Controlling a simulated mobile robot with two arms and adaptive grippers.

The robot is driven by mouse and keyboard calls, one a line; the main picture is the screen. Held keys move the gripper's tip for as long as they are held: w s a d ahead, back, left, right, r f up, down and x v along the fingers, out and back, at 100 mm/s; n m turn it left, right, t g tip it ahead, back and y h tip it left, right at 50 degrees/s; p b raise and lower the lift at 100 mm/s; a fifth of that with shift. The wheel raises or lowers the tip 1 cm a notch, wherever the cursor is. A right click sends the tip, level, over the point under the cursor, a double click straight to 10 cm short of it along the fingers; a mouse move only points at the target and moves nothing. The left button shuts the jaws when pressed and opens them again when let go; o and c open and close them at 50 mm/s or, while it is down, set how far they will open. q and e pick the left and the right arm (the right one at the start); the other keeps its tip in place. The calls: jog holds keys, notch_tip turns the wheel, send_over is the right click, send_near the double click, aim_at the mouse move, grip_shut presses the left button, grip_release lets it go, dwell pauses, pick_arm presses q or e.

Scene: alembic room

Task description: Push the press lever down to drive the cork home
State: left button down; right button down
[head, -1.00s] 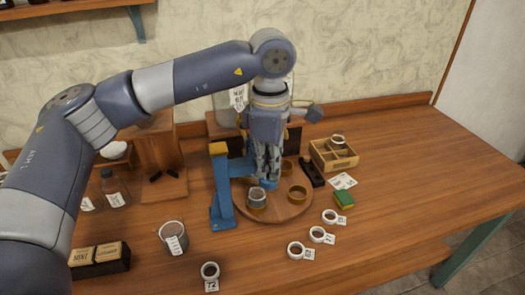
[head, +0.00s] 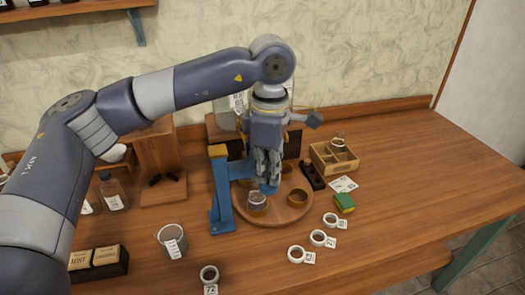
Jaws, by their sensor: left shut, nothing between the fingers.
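The blue press (head: 221,195) stands on the left side of a round wooden turntable (head: 288,219), its upright post topped by a yellow block. A blue arm of the press (head: 241,168) reaches right from the post, behind and under my left gripper. My left gripper (head: 267,183) points down over the turntable, shut and empty, with its fingertips at a small blue part of the press. I cannot tell whether they touch it. A small grey container (head: 257,199) sits in a cup just below. I cannot make out the cork. My right gripper is out of view.
A wooden divided box (head: 334,157), a dark block (head: 312,175) and a green-yellow block (head: 344,202) stand right of the turntable. Numbered rings (head: 318,237) lie in front. The table's right side is clear.

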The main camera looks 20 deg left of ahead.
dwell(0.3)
pick_arm(q)
notch_tip(320, 180, up, 10)
jog(key=p, duration=0.6)
dwell(0.4)
